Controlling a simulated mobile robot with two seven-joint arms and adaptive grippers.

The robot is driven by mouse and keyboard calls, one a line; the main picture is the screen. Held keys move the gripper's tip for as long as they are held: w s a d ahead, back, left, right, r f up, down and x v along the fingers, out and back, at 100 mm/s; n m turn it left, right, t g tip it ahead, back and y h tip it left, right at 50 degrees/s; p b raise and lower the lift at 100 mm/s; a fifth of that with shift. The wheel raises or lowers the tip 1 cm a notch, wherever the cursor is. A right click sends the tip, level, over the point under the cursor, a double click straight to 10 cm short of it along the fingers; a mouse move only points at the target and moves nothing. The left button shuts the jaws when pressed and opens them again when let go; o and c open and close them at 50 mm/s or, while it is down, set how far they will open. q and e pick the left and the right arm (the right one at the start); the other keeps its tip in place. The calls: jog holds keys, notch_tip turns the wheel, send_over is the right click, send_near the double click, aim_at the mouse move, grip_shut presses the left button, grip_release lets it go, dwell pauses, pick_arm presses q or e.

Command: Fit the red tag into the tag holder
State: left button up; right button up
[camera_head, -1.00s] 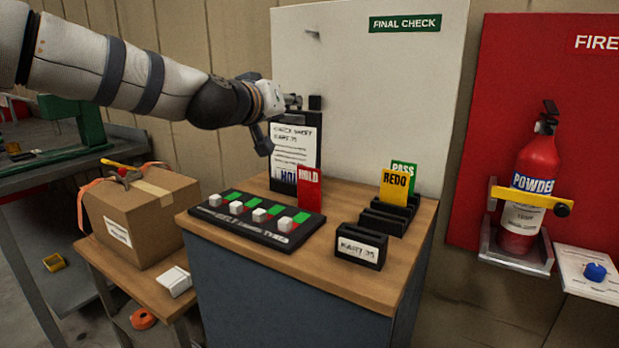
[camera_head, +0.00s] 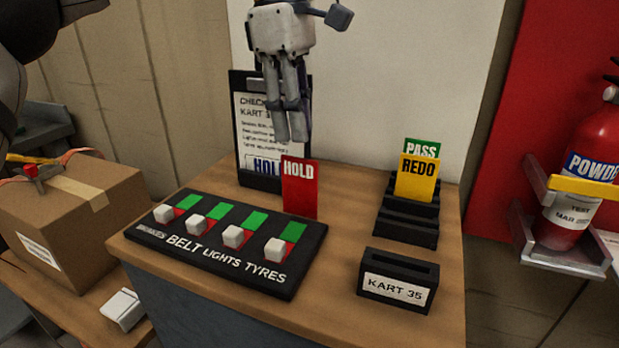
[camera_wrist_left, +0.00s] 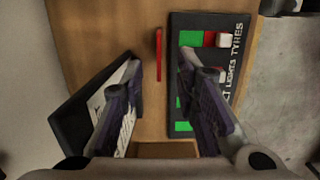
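The red HOLD tag (camera_head: 300,188) stands upright between the switch panel and the clipboard. In the left wrist view the red tag (camera_wrist_left: 159,55) shows edge-on as a thin strip. My left gripper (camera_head: 291,137) points down above and slightly behind the tag in the picture. In the left wrist view its fingers (camera_wrist_left: 164,60) are apart, with the tag showing in the gap, not gripped. The black tag holder (camera_head: 398,284), labelled KART 35, sits at the front right of the worktop, with an empty slot on top. My right gripper is not in view.
A switch panel (camera_head: 210,265) lies in front of the tag, and a clipboard (camera_head: 244,130) leans behind it. A black rack (camera_head: 408,231) holds a yellow REDO tag (camera_head: 417,178) and a green PASS tag (camera_head: 422,147). Bare worktop (camera_head: 335,240) lies between panel and holder.

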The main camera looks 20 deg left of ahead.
pick_arm(q)
send_over(302, 216)
notch_tip(302, 216, down, 10)
jog(key=shift+w+f, duration=0.1)
jog(key=shift+f, duration=0.1)
grip_shut()
